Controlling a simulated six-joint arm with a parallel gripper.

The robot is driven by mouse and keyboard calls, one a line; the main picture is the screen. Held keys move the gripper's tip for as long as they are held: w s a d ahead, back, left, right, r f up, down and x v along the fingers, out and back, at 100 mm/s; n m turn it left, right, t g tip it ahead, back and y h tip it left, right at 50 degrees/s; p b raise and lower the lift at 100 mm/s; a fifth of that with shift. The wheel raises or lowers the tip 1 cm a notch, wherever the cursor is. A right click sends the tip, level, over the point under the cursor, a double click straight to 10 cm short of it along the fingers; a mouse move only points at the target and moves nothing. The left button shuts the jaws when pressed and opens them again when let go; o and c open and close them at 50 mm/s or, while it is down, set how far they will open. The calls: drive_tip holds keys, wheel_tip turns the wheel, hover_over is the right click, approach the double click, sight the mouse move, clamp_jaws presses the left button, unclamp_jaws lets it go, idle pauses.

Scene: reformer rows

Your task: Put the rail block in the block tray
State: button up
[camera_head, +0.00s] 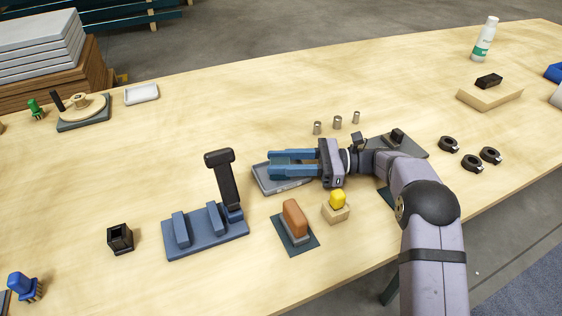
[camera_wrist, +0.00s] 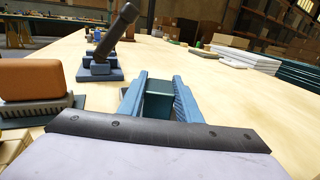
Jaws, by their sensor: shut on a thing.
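My gripper (camera_head: 272,164) has its two blue fingers closed on the rail block, a dark teal block (camera_wrist: 157,104) that shows between the fingers in the wrist view. In the head view the fingers mostly hide the block. A shallow grey tray (camera_head: 264,186), which looks like the block tray, lies on the table under and just in front of the fingers. My gripper and wrist cover its back and right parts. The fingers point left, roughly level, and I cannot tell how high the block is above the tray.
A blue stand with a black upright handle (camera_head: 219,178) is left of the tray. An orange-brown block on a dark mat (camera_head: 295,218) and a yellow-topped wooden block (camera_head: 336,207) are in front. Small metal cylinders (camera_head: 337,122) stand behind.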

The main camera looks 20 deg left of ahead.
drive_tip(key=o, duration=1.1)
drive_tip(key=shift+f, duration=0.1)
drive_tip(key=shift+v, duration=3.8)
drive_tip(key=shift+s, duration=0.1)
